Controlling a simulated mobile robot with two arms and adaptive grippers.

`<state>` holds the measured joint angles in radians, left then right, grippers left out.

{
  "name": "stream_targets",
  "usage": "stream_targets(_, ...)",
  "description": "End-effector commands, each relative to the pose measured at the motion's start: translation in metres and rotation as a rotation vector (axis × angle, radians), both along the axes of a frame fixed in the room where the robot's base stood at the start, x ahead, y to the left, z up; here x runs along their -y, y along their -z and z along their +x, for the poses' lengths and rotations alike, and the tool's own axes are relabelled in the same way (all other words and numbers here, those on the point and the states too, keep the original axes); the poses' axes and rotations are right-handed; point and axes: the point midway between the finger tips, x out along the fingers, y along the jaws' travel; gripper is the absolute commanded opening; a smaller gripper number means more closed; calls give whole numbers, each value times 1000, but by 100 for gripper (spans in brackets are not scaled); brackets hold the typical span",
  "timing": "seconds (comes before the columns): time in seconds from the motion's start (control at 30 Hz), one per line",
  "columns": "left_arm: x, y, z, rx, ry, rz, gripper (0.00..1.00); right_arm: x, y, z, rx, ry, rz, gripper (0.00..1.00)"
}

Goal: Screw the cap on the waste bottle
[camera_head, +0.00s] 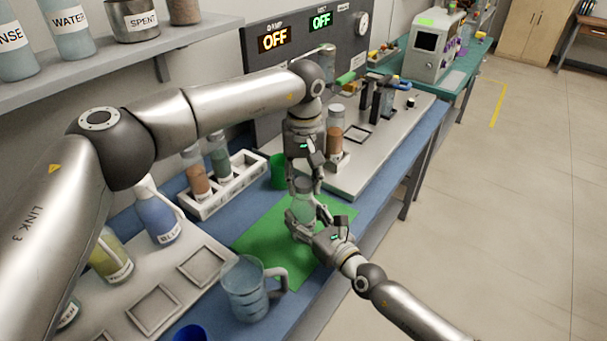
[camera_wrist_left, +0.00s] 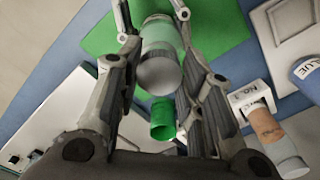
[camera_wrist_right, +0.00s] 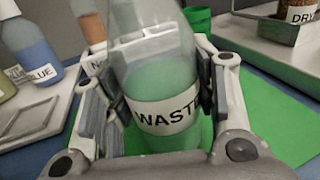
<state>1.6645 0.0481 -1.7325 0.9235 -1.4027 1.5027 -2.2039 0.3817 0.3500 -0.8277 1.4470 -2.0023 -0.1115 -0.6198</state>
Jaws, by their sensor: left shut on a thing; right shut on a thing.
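The waste bottle (camera_head: 304,207) is clear, with green liquid and a WASTE label in the right wrist view (camera_wrist_right: 165,105). My right gripper (camera_head: 303,222) is shut around its body and holds it upright or nearly so over the green mat (camera_wrist_right: 265,125). My left gripper (camera_head: 303,184) points down from above, its fingers shut on a pale grey round cap (camera_wrist_left: 158,72) in line with the bottle. The bottle's neck is hidden, so I cannot tell whether the cap touches it or how far it is threaded.
A green cup (camera_head: 278,170) stands behind the mat, near a white rack (camera_head: 215,185) with bottles. A clear jug (camera_head: 247,290) stands in front. A grey apparatus tray (camera_head: 375,150) is behind right. The table's front edge is close to my right arm.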

Motion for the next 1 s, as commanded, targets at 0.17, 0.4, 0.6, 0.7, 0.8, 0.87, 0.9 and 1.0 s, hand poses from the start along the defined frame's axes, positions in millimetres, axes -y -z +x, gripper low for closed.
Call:
stream_targets(0.17,0,0,0,0,0,0,28,1,0,0,1,1,-1,9)
stream_targets(0.4,0,0,0,0,0,0,28,1,0,0,1,1,-1,9)
stream_targets(0.6,0,2,0,0,0,0,28,1,0,0,0,1,-1,9)
stream_targets(0.7,0,4,0,0,0,1,28,1,0,0,0,1,-1,9)
stream_targets(0.8,0,6,0,0,0,1,28,1,0,0,0,1,-1,9)
stream_targets(0.87,0,8,0,0,0,1,28,1,0,0,0,1,-1,9)
stream_targets(0.9,0,8,0,0,0,1,28,1,0,0,0,1,-1,9)
stream_targets(1.0,0,10,0,0,0,1,28,1,0,0,1,1,-1,9)
